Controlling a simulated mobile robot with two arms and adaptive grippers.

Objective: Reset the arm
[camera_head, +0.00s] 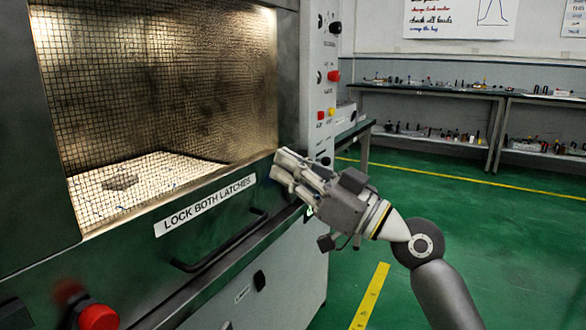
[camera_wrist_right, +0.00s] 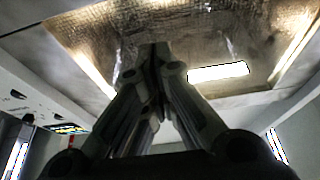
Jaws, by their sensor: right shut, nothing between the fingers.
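My right gripper (camera_head: 284,170) is in front of the right end of the microwave generator's front panel (camera_head: 130,225), near the side column. It is shut and empty; in the right wrist view its fingers (camera_wrist_right: 155,55) meet at the tips. I cannot tell whether the fingertips touch the panel. My right arm reaches in from the lower right. My left gripper is not in view.
The lit chamber (camera_head: 150,90) sits behind a mesh window. A handle (camera_head: 220,245) is below the "LOCK BOTH LATCHES" label (camera_head: 205,205). A red knob (camera_head: 98,317) is at lower left. Benches (camera_head: 430,90) stand at the back; green floor (camera_head: 490,250) at right is clear.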

